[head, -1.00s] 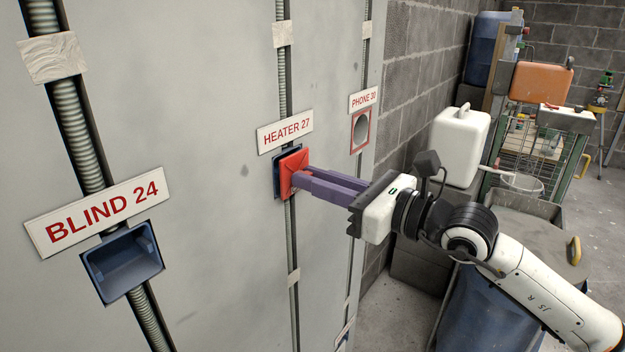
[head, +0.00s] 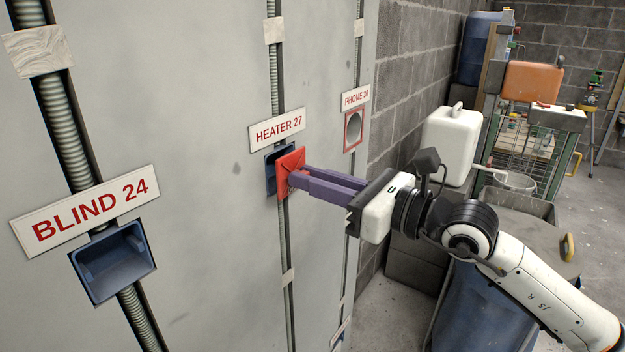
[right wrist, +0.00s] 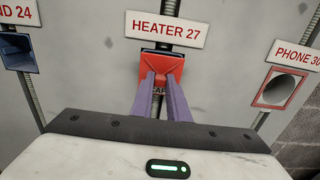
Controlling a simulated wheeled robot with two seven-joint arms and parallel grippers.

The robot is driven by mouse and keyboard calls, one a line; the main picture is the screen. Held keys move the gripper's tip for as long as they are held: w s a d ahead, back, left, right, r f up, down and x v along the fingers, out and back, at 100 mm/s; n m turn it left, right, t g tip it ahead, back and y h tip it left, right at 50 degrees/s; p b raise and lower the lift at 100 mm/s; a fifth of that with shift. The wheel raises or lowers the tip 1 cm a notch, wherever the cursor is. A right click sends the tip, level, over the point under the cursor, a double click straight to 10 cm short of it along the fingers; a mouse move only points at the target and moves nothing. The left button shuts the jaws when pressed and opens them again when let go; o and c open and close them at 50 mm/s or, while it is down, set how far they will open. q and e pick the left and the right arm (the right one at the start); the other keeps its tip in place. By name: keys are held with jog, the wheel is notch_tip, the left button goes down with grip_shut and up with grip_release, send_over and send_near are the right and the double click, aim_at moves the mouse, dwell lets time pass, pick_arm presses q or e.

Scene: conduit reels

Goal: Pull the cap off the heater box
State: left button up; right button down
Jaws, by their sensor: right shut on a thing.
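The heater box (head: 271,178) is a blue box set in the grey wall panel, under the sign HEATER 27 (head: 277,130). The red cap (head: 291,170) stands a little off its front in the head view, tilted, with the box's blue inside showing to its left. My right gripper (head: 297,178) is shut on the cap with its purple fingers. In the right wrist view the cap (right wrist: 162,68) sits at the fingertips and hides most of the box; a blue edge shows above it. The grip on the cap's far side is hidden. My left gripper is not in view.
The open blue BLIND 24 box (head: 113,262) is at the lower left. The PHONE 30 opening (head: 353,128) with a red rim is to the right. A white canister (head: 452,140), a wire rack and a blue drum (head: 480,300) stand right of the wall. Conduits run down slots.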

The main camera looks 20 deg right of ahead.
jog(key=shift+s, duration=0.1)
jog(key=b+v, duration=0.3)
jog(key=v, duration=0.2)
dwell(0.9)
